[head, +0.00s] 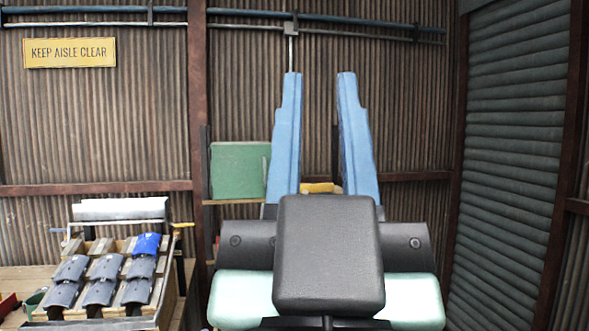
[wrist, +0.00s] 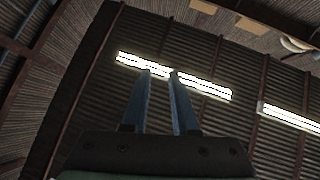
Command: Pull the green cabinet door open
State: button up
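The green cabinet door (head: 238,170) shows in the head view left of centre, flat against the back wall, and appears shut. A small grey handle is at its right edge, close to my gripper's left finger in the picture. My gripper (head: 319,78) has two blue fingers pointing up, spread apart with nothing between them. My gripper's dark body hides what lies right of and below the door. In the wrist view my gripper (wrist: 160,72) also shows both fingers apart and empty, pointing toward the ceiling lights; the door is not in that view.
A rack with several dark curved pieces and one blue piece (head: 147,244) stands at lower left. A yellow object (head: 318,187) sits behind my fingers. A yellow sign (head: 69,52) hangs on the corrugated wall. A grey shutter (head: 510,160) closes the right side.

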aim_at(238, 171)
jog(key=i+j, duration=0.1)
jog(key=i, duration=0.9)
jog(key=i+j, duration=0.1)
jog(key=i, duration=1.9)
